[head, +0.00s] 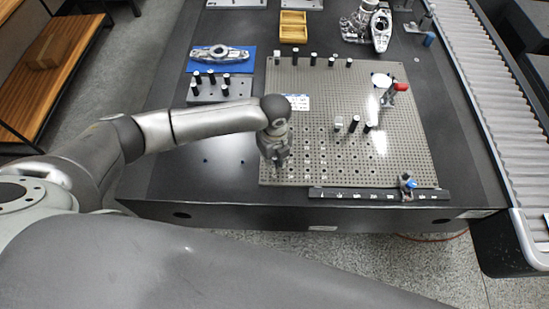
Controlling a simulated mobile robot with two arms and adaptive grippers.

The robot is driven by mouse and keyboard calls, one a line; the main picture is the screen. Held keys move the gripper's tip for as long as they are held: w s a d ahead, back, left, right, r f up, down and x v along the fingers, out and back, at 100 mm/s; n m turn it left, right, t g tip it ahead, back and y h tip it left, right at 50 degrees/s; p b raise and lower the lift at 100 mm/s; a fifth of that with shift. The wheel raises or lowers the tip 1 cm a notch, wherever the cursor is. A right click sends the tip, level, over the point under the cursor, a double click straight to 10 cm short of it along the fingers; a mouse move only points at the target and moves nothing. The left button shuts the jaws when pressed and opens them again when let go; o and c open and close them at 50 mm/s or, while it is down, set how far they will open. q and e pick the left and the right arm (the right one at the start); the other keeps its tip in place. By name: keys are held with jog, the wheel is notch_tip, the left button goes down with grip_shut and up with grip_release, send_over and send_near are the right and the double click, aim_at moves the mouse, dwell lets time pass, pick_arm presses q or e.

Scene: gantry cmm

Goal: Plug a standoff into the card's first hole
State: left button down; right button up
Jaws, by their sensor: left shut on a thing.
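My left gripper (280,160) points down over the lower left of the grey perforated plate (400,160). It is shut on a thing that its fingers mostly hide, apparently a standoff. I cannot tell whether that thing touches the plate. A small white card (298,102) with print lies on the plate, just beyond and right of my left wrist. Black standoffs with pale tops stand in a grey rack block (237,91) left of the plate. More standoffs (354,123) stand on the plate, at mid-right and along its far edge. My right gripper is not in view.
A clamp with a red tip (401,87) stands on the plate's right. A dark strip with a blue-knobbed piece (410,184) lies along the front edge. A blue mat (242,62) with a metal part, a wooden tray (293,27) and castings (380,30) lie further back. A roller conveyor (490,80) runs at right.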

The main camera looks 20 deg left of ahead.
aim_at(274, 158)
pick_arm(q)
jog(key=shift+f+b, duration=0.35)
jog(key=shift+f, duration=0.45)
jog(key=c, duration=1.3)
grip_release()
notch_tip(274, 158, up, 12)
jog(key=shift+s, duration=0.1)
